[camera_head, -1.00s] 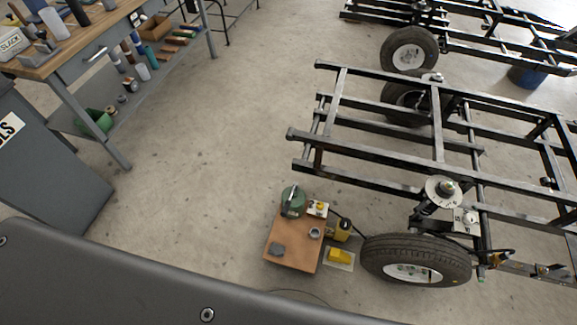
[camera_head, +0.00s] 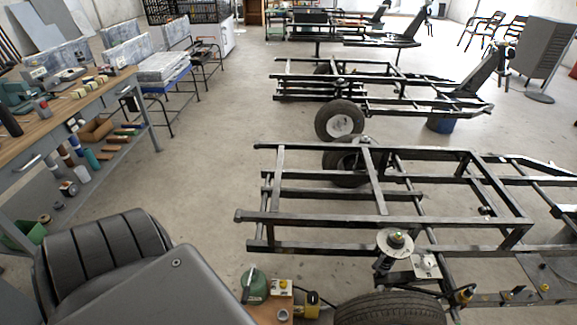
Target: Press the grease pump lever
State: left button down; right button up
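A small stand with a brown top (camera_head: 265,309) is at the bottom edge, partly cut off. On it is a rounded green device (camera_head: 254,284) with a dark handle-like part on its front. It may be the grease pump; I cannot make out a lever for certain. A small pale box with a yellow button (camera_head: 279,287) sits next to it. A yellow-and-black unit (camera_head: 309,305) is right of the stand, near the wheel. Neither of my grippers is in view.
A black vehicle frame (camera_head: 340,221) with a tyre (camera_head: 391,310) and a spring suspension (camera_head: 390,246) stands at right. A workbench (camera_head: 62,120) is at left. Concrete floor (camera_head: 215,190) between them is clear. More frames stand behind.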

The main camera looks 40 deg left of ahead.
aim_at(244, 299)
jog(key=z, duration=0.5)
jog(key=k, duration=0.4)
jog(key=u, duration=1.45)
